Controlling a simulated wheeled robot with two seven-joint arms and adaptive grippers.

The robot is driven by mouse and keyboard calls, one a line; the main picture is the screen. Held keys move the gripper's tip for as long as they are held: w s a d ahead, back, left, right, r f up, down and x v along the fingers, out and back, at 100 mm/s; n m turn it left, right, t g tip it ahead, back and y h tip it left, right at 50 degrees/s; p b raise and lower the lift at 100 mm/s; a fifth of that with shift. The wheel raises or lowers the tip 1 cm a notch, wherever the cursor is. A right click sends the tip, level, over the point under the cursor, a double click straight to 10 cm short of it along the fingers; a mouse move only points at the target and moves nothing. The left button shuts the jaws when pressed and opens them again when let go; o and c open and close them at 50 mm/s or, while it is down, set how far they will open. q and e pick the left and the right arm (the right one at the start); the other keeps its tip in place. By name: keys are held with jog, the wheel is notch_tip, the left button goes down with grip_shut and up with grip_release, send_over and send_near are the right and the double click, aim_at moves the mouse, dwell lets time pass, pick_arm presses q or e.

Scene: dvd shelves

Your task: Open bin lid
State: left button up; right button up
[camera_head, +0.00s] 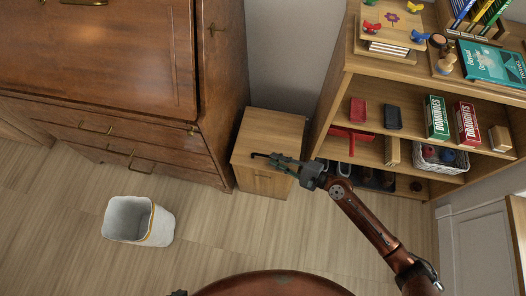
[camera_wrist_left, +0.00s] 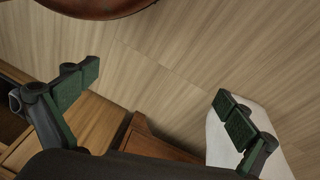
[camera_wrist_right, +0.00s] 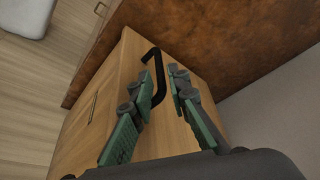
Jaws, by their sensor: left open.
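A pale wooden box (camera_head: 275,130) with a flat top stands between the brown cabinet and the shelves. Its top looks level and closed. A black bent handle (camera_wrist_right: 159,68) sits on the top. My right gripper (camera_head: 277,160) is over the box's front part. In the right wrist view its fingers (camera_wrist_right: 162,80) are apart, with the handle between their tips; I cannot tell whether they touch it. My left gripper (camera_wrist_left: 160,90) is open and empty above the floor. An open white bin (camera_head: 128,219) stands on the floor; it also shows behind the left gripper's finger (camera_wrist_left: 220,150).
A large brown wooden cabinet (camera_head: 110,50) stands close on the left of the box. Shelves (camera_head: 375,75) with games and small items stand close on its right. The wooden floor (camera_head: 220,240) in front is mostly clear. A reddish-brown round part of mine covers the bottom edge.

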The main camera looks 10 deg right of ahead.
aim_at(263, 155)
jog(key=b+x, duration=0.1)
jog(key=x, duration=0.5)
jog(key=shift+s+a, duration=0.1)
jog(key=shift+a, duration=0.2)
pick_arm(q)
jog(key=shift+w+d+f+t, duration=0.5)
jog(key=shift+w+d+f, duration=0.15)
jog(key=shift+w+f, duration=0.25)
jog(key=shift+s, duration=0.1)
pick_arm(e)
grip_shut()
